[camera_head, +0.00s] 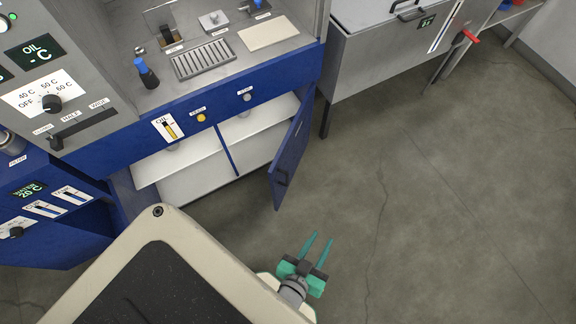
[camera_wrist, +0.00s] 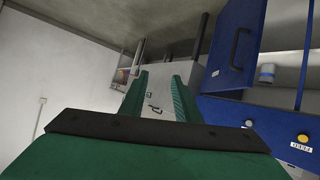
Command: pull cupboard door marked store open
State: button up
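The blue cupboard door (camera_head: 291,152) stands swung well out from the right side of the cupboard under the blue-fronted machine. Its dark handle (camera_head: 283,178) is near the free edge. In the wrist view the door (camera_wrist: 222,72) fills the upper right, with its handle (camera_wrist: 240,46) and a small white label too small to read. My gripper (camera_head: 322,238) has two teal fingers, spread apart and empty, over the floor, apart from the door and below right of it in the head view. In the wrist view my gripper (camera_wrist: 160,75) shows nothing between its fingers.
The white cupboard interior (camera_head: 190,183) is exposed, with a blue divider. A blue cabinet (camera_head: 50,190) is at the left. The floor (camera_head: 450,200) at the right is clear.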

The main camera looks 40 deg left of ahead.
jog(key=w+a+f+n+g+y, duration=0.2)
jog(key=w+a+f+n+g, duration=0.1)
jog(key=w+a+f, duration=0.4)
jog(key=n+g+y, duration=0.1)
jog(key=n+g, duration=0.8)
jog(key=n, duration=0.4)
send_near(287, 178)
jog(key=f, duration=0.1)
jog(key=shift+g, duration=0.3)
jog(key=x, duration=0.7)
jog(key=w+x, duration=0.1)
jog(key=x, duration=0.2)
jog(key=shift+a+f, duration=0.2)
jog(key=shift+f, duration=0.05)
grip_shut()
